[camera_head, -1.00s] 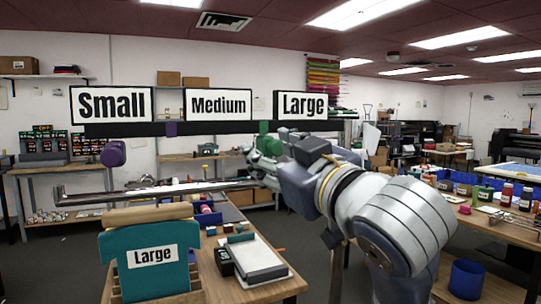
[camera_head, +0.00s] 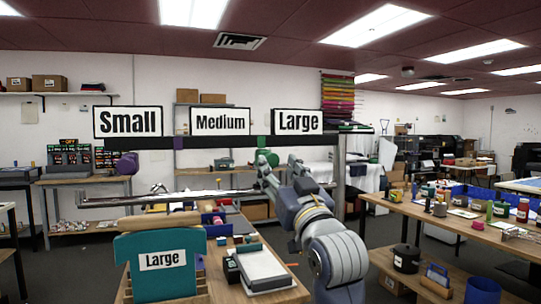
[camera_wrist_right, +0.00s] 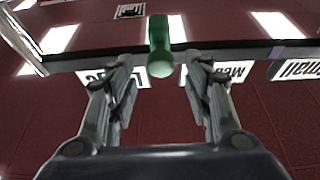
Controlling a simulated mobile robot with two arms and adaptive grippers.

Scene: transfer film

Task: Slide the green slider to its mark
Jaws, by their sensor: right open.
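The green slider (camera_head: 267,157) is a rounded green handle at the long dark rail (camera_head: 220,142), below the "Large" sign (camera_head: 297,121). A green patch (camera_head: 261,142) on the rail lies just above it and slightly left. My right gripper (camera_head: 273,170) reaches up at the slider from below. In the right wrist view the gripper (camera_wrist_right: 159,64) is open, with the slider (camera_wrist_right: 160,48) between its spread fingertips and a gap on both sides. My left gripper is out of view.
A purple handle (camera_head: 127,164) is at the rail's left end, with a purple patch (camera_head: 179,143) farther right. A long metal frame (camera_head: 150,198) lies below the rail.

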